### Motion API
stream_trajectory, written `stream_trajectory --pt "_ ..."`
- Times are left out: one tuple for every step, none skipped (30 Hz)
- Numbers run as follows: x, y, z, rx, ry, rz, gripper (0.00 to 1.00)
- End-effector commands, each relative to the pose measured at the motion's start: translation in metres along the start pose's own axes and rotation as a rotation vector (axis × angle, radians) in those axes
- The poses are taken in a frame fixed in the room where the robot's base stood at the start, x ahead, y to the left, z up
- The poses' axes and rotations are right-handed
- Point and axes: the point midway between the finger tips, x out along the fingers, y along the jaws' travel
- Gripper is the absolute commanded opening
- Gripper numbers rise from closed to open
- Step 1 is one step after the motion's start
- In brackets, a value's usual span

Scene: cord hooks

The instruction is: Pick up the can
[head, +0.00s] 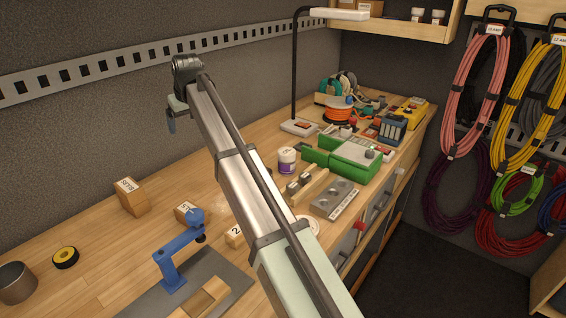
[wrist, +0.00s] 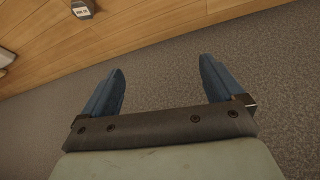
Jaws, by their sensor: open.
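A small white can with a purple label (head: 287,160) stands upright on the bench, right of my arm in the head view. A grey metal cylinder, open at the top (head: 16,283), stands at the bench's lower left; I cannot tell which of the two is the can named. My gripper (head: 171,120) is raised near the back wall, left of the white can and apart from it. In the wrist view my gripper (wrist: 161,73) has its two blue fingers spread with nothing between them. Neither cylinder is clearly seen in the wrist view.
A wooden bench (head: 110,245) bears a yellow-black tape roll (head: 65,257), a wooden block (head: 131,197), a blue clamp-like tool (head: 178,255) and a green case (head: 345,158). A black lamp (head: 295,70) stands behind. The bench's left middle has free room.

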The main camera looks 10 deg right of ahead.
Motion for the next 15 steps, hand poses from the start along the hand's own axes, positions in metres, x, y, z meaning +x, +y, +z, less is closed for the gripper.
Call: stream_trajectory --pt "-0.003 0.029 0.011 0.032 0.001 0.014 0.94" --pt "-0.005 0.044 0.016 0.049 0.001 0.02 0.94" --pt "-0.008 0.063 0.023 0.071 0.002 0.03 0.94" --pt "-0.01 0.079 0.029 0.088 0.002 0.037 0.94" --pt "-0.012 0.093 0.035 0.105 0.002 0.043 0.94" --pt "-0.015 0.111 0.044 0.127 0.003 0.052 0.94" --pt "-0.018 0.126 0.051 0.144 0.003 0.059 0.94" --pt "-0.02 0.139 0.058 0.16 0.003 0.066 0.94" --pt "-0.024 0.157 0.068 0.182 0.003 0.074 0.94" --pt "-0.027 0.17 0.076 0.199 0.003 0.081 0.94" --pt "-0.03 0.182 0.084 0.214 0.004 0.087 0.94" --pt "-0.034 0.198 0.095 0.234 0.004 0.094 0.94" --pt "-0.036 0.209 0.102 0.247 0.004 0.1 0.94" --pt "-0.039 0.218 0.11 0.26 0.004 0.104 0.94" --pt "-0.043 0.23 0.12 0.276 0.004 0.11 0.94"
